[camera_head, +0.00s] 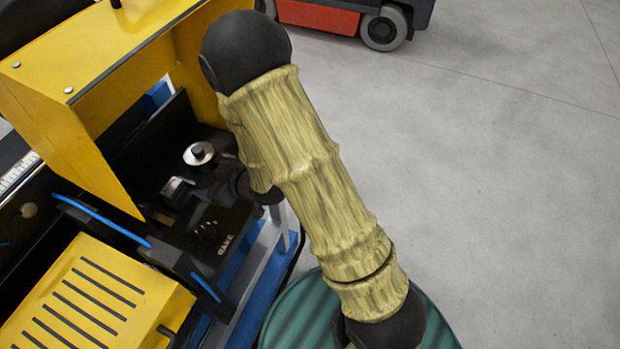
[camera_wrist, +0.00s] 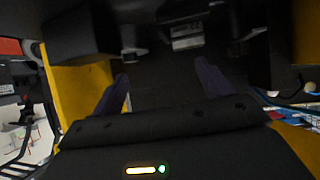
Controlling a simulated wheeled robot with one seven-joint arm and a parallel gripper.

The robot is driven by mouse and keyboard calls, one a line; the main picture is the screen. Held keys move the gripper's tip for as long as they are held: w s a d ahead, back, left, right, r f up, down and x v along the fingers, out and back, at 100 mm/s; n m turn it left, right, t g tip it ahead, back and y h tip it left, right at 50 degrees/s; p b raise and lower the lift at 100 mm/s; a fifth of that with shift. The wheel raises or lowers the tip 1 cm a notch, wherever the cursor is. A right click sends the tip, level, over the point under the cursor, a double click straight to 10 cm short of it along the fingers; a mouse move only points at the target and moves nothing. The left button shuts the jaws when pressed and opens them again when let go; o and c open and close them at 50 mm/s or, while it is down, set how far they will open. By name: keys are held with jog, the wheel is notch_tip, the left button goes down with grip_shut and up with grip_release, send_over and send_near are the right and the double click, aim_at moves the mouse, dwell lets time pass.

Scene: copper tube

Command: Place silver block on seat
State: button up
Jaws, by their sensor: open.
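A small silver block (camera_head: 177,190) sits on the black machine fixture, just left of and below a round silver knob (camera_head: 199,153). What looks like the same silver block (camera_wrist: 187,40) shows in the wrist view, beyond the fingertips. My gripper (camera_wrist: 163,82) is open, its two dark fingers spread apart with nothing seen between them.
A yellow hood (camera_head: 75,110) rises around the back and left of the fixture. A yellow slotted cover (camera_head: 90,300) lies at lower left, near blue-edged black rails (camera_head: 105,220). Bare grey floor (camera_head: 480,170) is at right, with a red and black vehicle (camera_head: 320,18) behind.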

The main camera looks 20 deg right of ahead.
jog(key=d+r+m+h, duration=0.3)
jog(key=d+h, duration=0.1)
jog(key=d, duration=0.6)
jog(key=s+d+r+m+g+h, duration=0.2)
jog(key=s+d+r+m+g, duration=0.1)
jog(key=s+d, duration=0.3)
jog(key=s+d+r+m+g+h, duration=0.1)
jog(key=s+d+r+m+g, duration=0.1)
jog(key=s+d, duration=0.3)
jog(key=s+r+g, duration=0.1)
jog(key=s, duration=0.2)
jog(key=shift+s+d+m+h, duration=0.25)
jog(key=shift+d+m+h, duration=0.1)
jog(key=shift+m+h, duration=0.05)
